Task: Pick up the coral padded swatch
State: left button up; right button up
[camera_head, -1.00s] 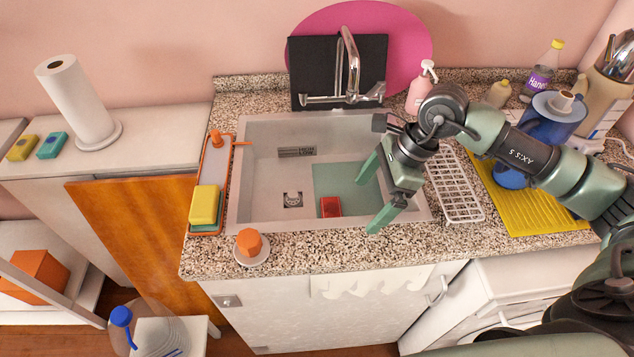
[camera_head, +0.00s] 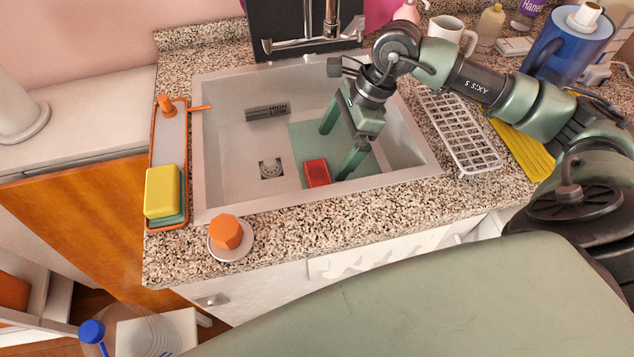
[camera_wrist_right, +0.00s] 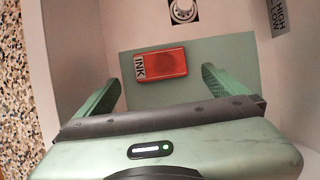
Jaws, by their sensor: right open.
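A small coral-red padded block (camera_head: 317,172), the only thing seen that fits the swatch, lies flat on the green mat (camera_head: 300,140) in the sink. In the right wrist view the block (camera_wrist_right: 167,63) shows a pale end label reading "INK". My right gripper (camera_head: 340,145) is open and empty, reaching down into the sink. In the wrist view the block sits between the lines of the two fingers (camera_wrist_right: 162,80), ahead of them, with no contact visible. My left gripper is not in view.
The sink rim (camera_head: 305,199) and walls surround the block. The tap (camera_head: 307,28) stands behind. A white rack (camera_head: 462,135) is to the right. An orange tray (camera_head: 154,148) with a yellow sponge (camera_head: 162,192) and an orange knob-like item (camera_head: 226,232) are to the left.

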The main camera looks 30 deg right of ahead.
aim_at(319, 175)
jog(key=p+x, duration=0.1)
jog(key=x, duration=0.7)
jog(key=shift+f, duration=0.3)
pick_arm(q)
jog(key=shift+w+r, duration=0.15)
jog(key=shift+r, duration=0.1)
pick_arm(e)
jog(key=c, duration=1.2)
